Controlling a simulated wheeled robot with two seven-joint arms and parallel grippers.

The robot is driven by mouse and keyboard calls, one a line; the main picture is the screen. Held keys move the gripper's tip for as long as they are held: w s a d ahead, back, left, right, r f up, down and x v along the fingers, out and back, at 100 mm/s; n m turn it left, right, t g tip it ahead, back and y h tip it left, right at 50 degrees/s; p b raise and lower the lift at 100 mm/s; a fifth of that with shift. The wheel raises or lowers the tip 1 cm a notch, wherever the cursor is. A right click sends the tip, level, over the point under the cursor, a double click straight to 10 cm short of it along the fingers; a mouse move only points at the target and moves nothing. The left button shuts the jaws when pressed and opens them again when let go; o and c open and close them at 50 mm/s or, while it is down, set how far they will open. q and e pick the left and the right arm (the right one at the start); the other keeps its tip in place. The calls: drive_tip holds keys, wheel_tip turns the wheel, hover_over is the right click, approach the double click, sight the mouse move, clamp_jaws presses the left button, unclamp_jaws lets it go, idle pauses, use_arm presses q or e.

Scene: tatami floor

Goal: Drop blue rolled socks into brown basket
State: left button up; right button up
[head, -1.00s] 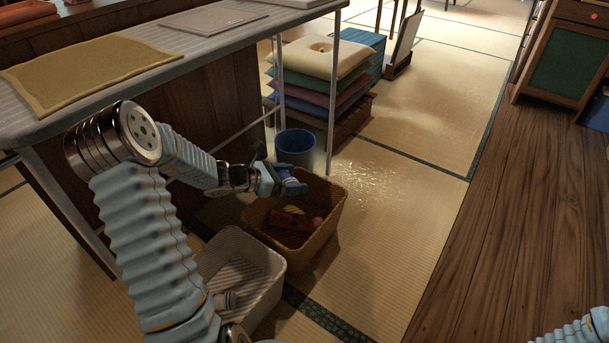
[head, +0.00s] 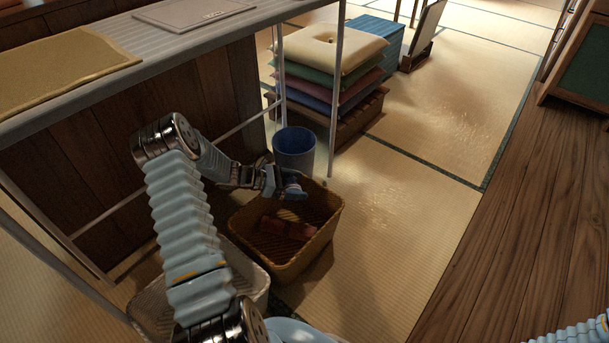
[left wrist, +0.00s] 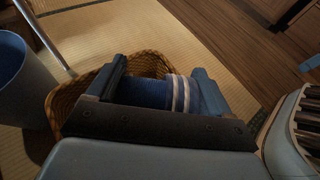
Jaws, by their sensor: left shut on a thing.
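My left gripper (head: 283,186) is over the back part of the brown basket (head: 328,222). It is shut on the blue rolled socks (head: 297,193). In the left wrist view the socks (left wrist: 147,93) are blue with pale stripes and lie between the two fingers (left wrist: 162,90). The brown basket's woven rim (left wrist: 62,101) shows behind and below them there. A reddish-brown item (head: 290,228) lies inside the basket. My right gripper is out of view; only part of my right arm shows at the bottom right.
A pale basket (head: 256,284) stands in front, partly hidden by my left arm. A blue-grey bin (head: 294,152) stands just behind the brown basket. The table's thin leg (head: 335,100) and stacked cushions (head: 330,62) are farther back. Tatami to the right is clear.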

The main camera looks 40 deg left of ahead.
use_arm(q)
drive_tip(key=shift+w+f, duration=0.15)
drive_tip(key=shift+f, duration=0.1)
wheel_tip(320, 180, down, 6)
drive_tip(key=b, duration=0.4)
drive_tip(key=shift+r, duration=0.25)
drive_tip(key=o, duration=0.9)
drive_tip(key=p+v, duration=0.1)
drive_tip(key=v, duration=1.3)
drive_tip(key=shift+d+f, duration=0.1)
drive_tip(key=shift+f, duration=0.05)
